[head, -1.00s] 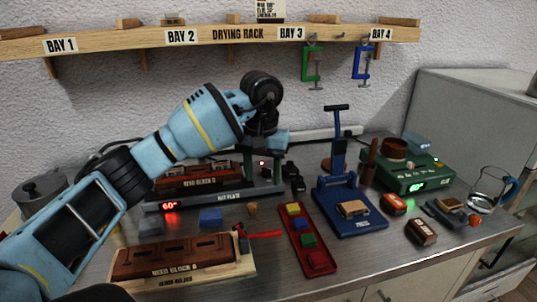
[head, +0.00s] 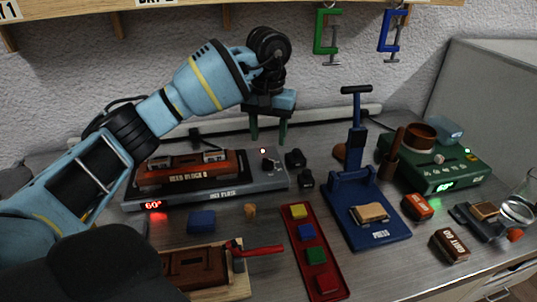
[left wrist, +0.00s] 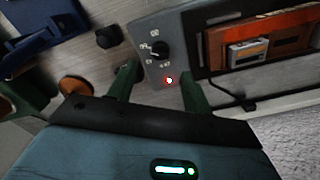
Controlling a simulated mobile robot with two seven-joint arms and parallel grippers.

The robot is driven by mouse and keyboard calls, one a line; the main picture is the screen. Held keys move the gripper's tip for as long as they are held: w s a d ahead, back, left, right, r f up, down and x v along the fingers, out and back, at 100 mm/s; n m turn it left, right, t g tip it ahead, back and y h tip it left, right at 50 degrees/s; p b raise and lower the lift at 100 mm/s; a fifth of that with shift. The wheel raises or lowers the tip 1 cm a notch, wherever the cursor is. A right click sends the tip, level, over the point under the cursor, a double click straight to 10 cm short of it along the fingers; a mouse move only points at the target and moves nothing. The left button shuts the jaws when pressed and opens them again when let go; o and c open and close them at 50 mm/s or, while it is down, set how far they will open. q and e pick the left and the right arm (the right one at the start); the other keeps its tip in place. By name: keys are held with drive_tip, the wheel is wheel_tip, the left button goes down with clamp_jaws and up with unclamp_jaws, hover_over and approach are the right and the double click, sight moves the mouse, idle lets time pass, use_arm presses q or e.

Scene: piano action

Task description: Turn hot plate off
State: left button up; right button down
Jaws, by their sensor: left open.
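The hot plate (head: 232,186) is a grey slab with a lit red 60° display at its front left. The left wrist view shows the knob (left wrist: 160,50) and the glowing lamp (left wrist: 169,80) close up. My left gripper (head: 268,136) is open and points down, its green fingers apart, above and behind the knob end. In the left wrist view the knob lies between the fingers' directions, beyond the tips.
A blue press (head: 362,225), a red tray (head: 322,268) of coloured blocks and a green device (head: 432,170) are further right. A red-handled block holder (head: 238,280) is in front. Clamps (head: 327,32) hang above.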

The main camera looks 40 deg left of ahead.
sight(268, 160)
use_arm(q)
wheel_tip(268, 160, down, 7)
drive_tip(key=shift+f, duration=0.15)
drive_tip(key=shift+c, duration=0.4)
drive_tip(key=c, duration=0.9)
